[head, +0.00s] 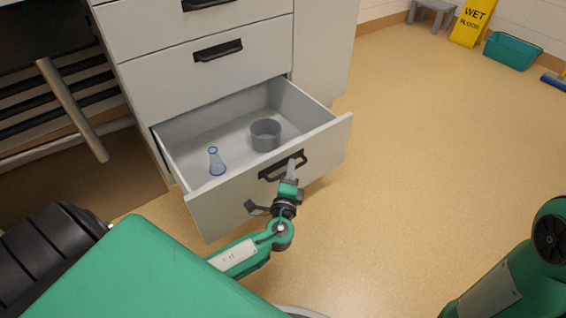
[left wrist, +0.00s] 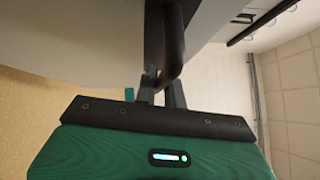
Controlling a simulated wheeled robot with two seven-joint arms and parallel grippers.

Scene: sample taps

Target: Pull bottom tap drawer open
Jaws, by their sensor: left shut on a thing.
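The bottom drawer (head: 268,184) of the white cabinet is pulled out, with its inside in plain view. A blue-rimmed glass flask (head: 216,162) and a grey round container (head: 265,135) stand in it. Its black bar handle (head: 283,165) is on the front panel. My left gripper (head: 291,172) is at this handle, shut on it. In the left wrist view the dark handle bar (left wrist: 173,40) passes between the fingers (left wrist: 160,95). My right arm shows at the lower right of the head view, but its gripper is not in view.
The two drawers above, with black handles (head: 218,50), are shut. A yellow wet floor sign (head: 470,22), a teal tub (head: 512,51) and a grey stool (head: 432,12) stand by the far wall. The floor (head: 420,150) right of the drawer is clear.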

